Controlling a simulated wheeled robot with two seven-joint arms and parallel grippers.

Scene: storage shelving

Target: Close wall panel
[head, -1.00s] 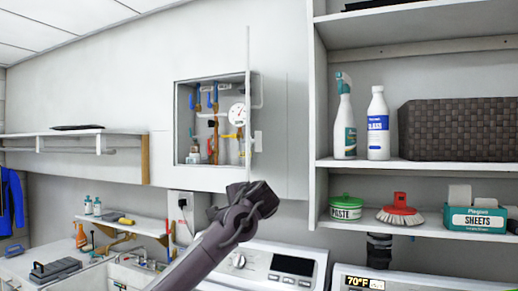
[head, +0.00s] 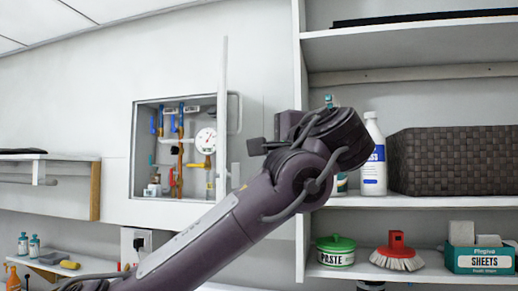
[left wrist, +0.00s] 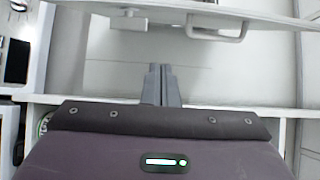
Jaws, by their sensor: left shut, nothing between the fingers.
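The wall panel door (head: 222,120) stands open, seen almost edge-on at the right side of the recessed wall box (head: 133,150). Its handle (head: 236,112) sticks out on the right, on the outer face. In the left wrist view the door (left wrist: 270,15) crosses the top, with its handle (left wrist: 232,35) at upper right. My left gripper (head: 254,147) is to the right of the door, apart from it. In the left wrist view its fingers (left wrist: 160,72) are shut together and empty, short of the door. My right gripper is not in view.
Pipes, valves and a gauge (head: 205,140) sit inside the box. Open shelving stands at the right with a white bottle (head: 374,160), a woven basket (head: 450,160), a green-lidded tub (head: 335,250) and a brush (head: 397,255). My arm is close to the shelf's left upright (head: 299,70).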

